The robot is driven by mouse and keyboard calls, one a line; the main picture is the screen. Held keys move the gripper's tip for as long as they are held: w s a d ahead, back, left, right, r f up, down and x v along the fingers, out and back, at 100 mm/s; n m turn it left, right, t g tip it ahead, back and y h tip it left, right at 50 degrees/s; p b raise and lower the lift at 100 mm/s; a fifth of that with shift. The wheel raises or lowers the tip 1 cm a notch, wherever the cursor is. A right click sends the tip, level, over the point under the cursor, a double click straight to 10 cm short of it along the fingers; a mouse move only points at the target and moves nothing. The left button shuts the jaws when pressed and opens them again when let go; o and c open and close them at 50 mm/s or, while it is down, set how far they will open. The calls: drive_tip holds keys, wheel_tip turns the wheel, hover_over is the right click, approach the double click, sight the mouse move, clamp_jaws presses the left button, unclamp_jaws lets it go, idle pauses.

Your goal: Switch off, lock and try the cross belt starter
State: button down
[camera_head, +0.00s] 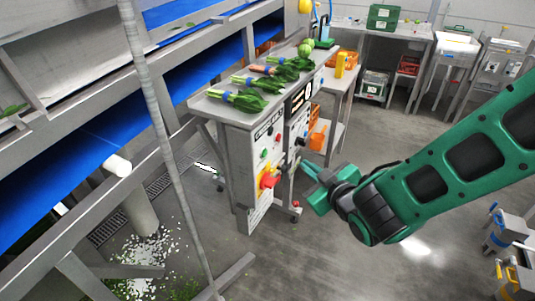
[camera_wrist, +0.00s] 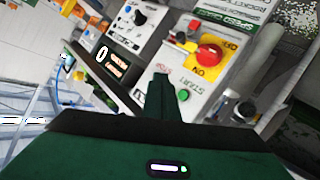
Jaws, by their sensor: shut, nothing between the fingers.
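The cross belt starter is a grey panel (camera_head: 253,203) on the end of a steel bench, with a label along its top. Its red rotary handle (camera_head: 268,180) sits on a yellow plate; both show in the wrist view, the handle (camera_wrist: 209,53) near the word ON. I cannot tell which way the handle points. A green start button (camera_wrist: 188,95) and a small red button lie beside it. My gripper (camera_head: 308,169) is shut and empty, to the right of the panel and apart from the handle. Its fingers (camera_wrist: 161,84) hide part of the panel in the wrist view. No padlock can be made out.
Leafy bunches (camera_head: 243,99) lie on the bench top (camera_head: 217,108). A second control panel with a black knob (camera_wrist: 140,18) adjoins the starter. A blue conveyor (camera_head: 60,170) runs at left, with a slanted grey post in front. The floor at centre right is clear.

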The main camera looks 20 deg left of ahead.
sight(264, 153)
drive_tip(key=shift+a, duration=0.1)
drive_tip(key=a, duration=0.8)
drive_tip(key=shift+w+a, duration=0.25)
drive_tip(key=shift+w, duration=0.1)
drive_tip(key=shift+a, duration=0.1)
idle(1.8)
drive_tip(key=shift+s+a, duration=0.1)
drive_tip(key=shift+a, duration=0.3)
drive_tip(key=shift+a, duration=0.45)
idle(0.7)
drive_tip(key=shift+d, duration=0.9)
